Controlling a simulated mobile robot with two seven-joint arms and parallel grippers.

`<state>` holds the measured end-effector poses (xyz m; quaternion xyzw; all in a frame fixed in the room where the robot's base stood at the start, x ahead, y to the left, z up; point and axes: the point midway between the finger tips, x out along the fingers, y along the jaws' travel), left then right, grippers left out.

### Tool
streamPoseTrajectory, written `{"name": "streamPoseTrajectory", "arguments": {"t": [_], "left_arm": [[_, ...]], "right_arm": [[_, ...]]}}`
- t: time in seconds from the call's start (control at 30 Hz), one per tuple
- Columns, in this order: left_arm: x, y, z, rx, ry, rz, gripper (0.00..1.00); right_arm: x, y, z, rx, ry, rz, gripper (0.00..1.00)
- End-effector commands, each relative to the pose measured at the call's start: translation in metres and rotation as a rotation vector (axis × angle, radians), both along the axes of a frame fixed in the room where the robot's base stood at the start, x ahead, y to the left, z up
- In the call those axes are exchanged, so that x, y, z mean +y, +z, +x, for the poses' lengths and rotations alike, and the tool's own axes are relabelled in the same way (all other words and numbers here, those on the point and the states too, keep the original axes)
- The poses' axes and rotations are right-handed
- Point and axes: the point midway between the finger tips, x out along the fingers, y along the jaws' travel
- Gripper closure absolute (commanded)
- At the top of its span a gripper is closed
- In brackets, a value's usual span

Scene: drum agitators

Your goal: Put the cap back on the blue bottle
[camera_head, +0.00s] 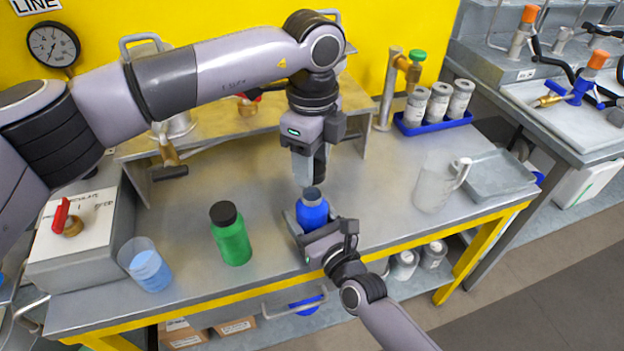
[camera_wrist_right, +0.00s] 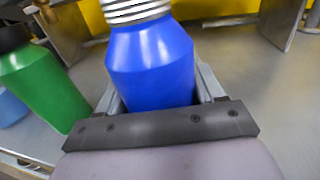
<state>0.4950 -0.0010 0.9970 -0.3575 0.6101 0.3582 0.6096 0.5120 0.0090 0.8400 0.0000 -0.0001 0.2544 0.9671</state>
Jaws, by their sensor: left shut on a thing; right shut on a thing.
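The blue bottle (camera_head: 312,215) stands upright near the front of the bench. My right gripper (camera_head: 318,226) is shut around its body from the front. In the right wrist view the blue bottle (camera_wrist_right: 152,62) sits between the fingers, with a silver threaded neck (camera_wrist_right: 135,10) above its shoulder; the top is cut off. My left gripper (camera_head: 309,172) points down just above the bottle's mouth and is shut on the cap. The cap is mostly hidden by the fingers, and I cannot tell whether it touches the neck.
A green bottle (camera_head: 231,235) with a black lid and a beaker of blue liquid (camera_head: 150,268) stand to the left. A clear jug (camera_head: 435,185), a metal tray (camera_head: 497,174) and a blue rack of vials (camera_head: 432,124) are to the right. The bench between is clear.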

Motion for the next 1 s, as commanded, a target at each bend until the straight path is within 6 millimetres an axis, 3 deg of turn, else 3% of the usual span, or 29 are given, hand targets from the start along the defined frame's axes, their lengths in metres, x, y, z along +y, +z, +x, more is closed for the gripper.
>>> {"name": "streamPoseTrajectory", "arguments": {"t": [0.2,0.73,1.0], "left_arm": [[0.000,-0.028,0.000,0.000,0.000,-0.001,0.80],[0.000,-0.030,0.000,-0.001,0.001,0.000,0.80],[0.000,-0.044,0.000,-0.001,0.001,0.000,0.80]], "right_arm": [[0.000,0.000,0.000,0.000,0.000,0.000,0.88],[0.000,0.000,0.000,0.001,0.000,0.000,0.88],[0.000,0.000,0.000,0.001,0.000,0.000,0.88]]}}
